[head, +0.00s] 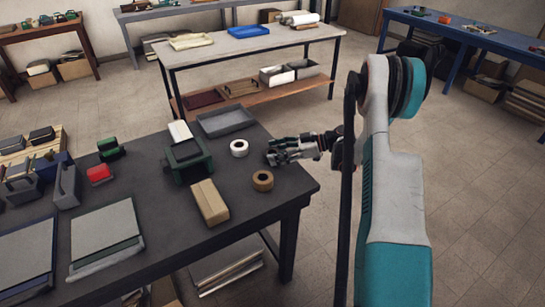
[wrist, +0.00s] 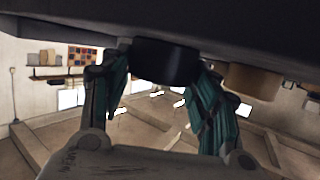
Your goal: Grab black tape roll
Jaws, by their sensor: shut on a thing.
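The black tape roll (wrist: 165,62) is between the two teal fingers of my gripper (wrist: 152,78) in the wrist view. The fingers are shut on its sides near the fingertips. The dark tabletop fills the top of that view, and the roll appears to be against it. In the head view, my gripper (head: 273,152) reaches in from the right, low over the table's right part. The black roll cannot be made out clearly there, as the gripper and dark tabletop obscure it.
A white roll (head: 239,148) lies left of my gripper. A brown roll (head: 262,180) lies nearer, and it also shows in the wrist view (wrist: 252,82). A cardboard box (head: 209,202), a green holder (head: 188,160) and a grey tray (head: 226,121) stand on the dark table (head: 172,232).

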